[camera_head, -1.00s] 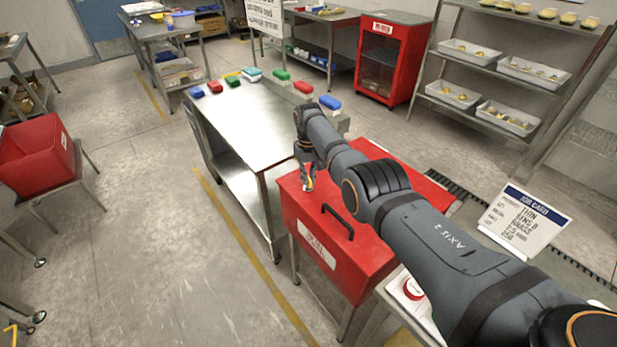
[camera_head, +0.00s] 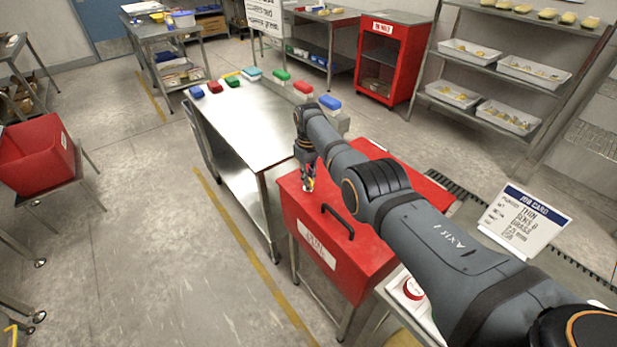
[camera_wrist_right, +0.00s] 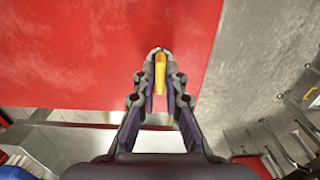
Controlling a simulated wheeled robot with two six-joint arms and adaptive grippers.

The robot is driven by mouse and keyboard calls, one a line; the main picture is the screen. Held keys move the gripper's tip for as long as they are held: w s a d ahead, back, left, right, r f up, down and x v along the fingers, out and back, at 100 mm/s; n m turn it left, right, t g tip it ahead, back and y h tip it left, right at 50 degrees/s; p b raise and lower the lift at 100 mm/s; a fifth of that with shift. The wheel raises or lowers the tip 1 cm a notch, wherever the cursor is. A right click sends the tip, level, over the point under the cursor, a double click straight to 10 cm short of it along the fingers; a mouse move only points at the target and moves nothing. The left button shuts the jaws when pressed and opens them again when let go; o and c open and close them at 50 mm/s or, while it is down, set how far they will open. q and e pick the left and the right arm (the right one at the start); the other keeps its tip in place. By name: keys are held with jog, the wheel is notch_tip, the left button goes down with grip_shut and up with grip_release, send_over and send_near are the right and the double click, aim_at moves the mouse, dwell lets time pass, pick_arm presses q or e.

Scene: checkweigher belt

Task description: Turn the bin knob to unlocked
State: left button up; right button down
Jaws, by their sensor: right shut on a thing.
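The red bin (camera_head: 341,262) stands right of the metal bench, with a black handle (camera_head: 338,221) on its lid and a white label on its front. My right gripper (camera_head: 309,184) points down at the lid's far left corner. In the right wrist view, my right gripper (camera_wrist_right: 160,78) is shut on the knob (camera_wrist_right: 160,72), a narrow yellow-orange bar between the fingertips above the red lid. The fingers partly cover the knob, and I cannot read any lock marking. My left gripper is not in view.
A job card (camera_head: 525,220) stands to the right, beside my right arm. A red cabinet (camera_head: 391,62) and shelves with trays stand behind.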

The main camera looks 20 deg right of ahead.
jog(key=c, duration=1.4)
grip_release()
notch_tip(320, 180, up, 12)
jog(key=shift+f, duration=0.1)
